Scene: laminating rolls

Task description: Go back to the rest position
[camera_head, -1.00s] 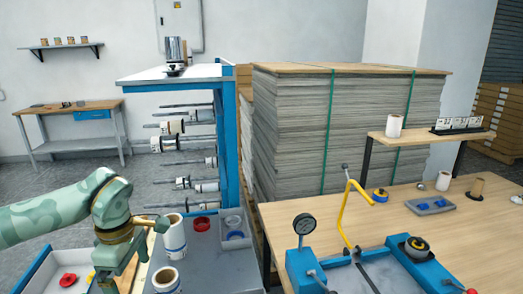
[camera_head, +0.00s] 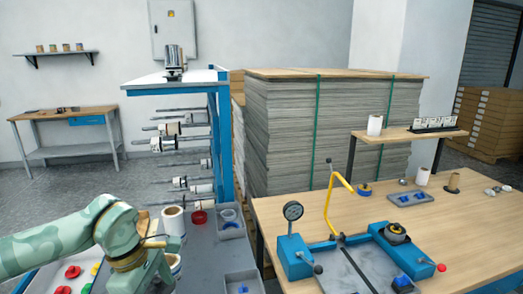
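My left arm comes in from the left in the head view, green and bent at the elbow. Its gripper is not clearly visible; the arm's end points down at the bottom left, in front of a roll. My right gripper is not in view. A white roll (camera_head: 174,222) stands upright on the grey surface (camera_head: 208,258) just right of my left arm. A second roll (camera_head: 175,266) behind my arm is mostly hidden.
A blue rack (camera_head: 226,140) with several rolls on rods stands behind. At right, a wooden table (camera_head: 440,225) carries a blue press (camera_head: 294,257) with a yellow lever (camera_head: 330,200). A tall strapped sheet stack (camera_head: 285,140) stands behind it. Small bins (camera_head: 231,224) sit near my arm.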

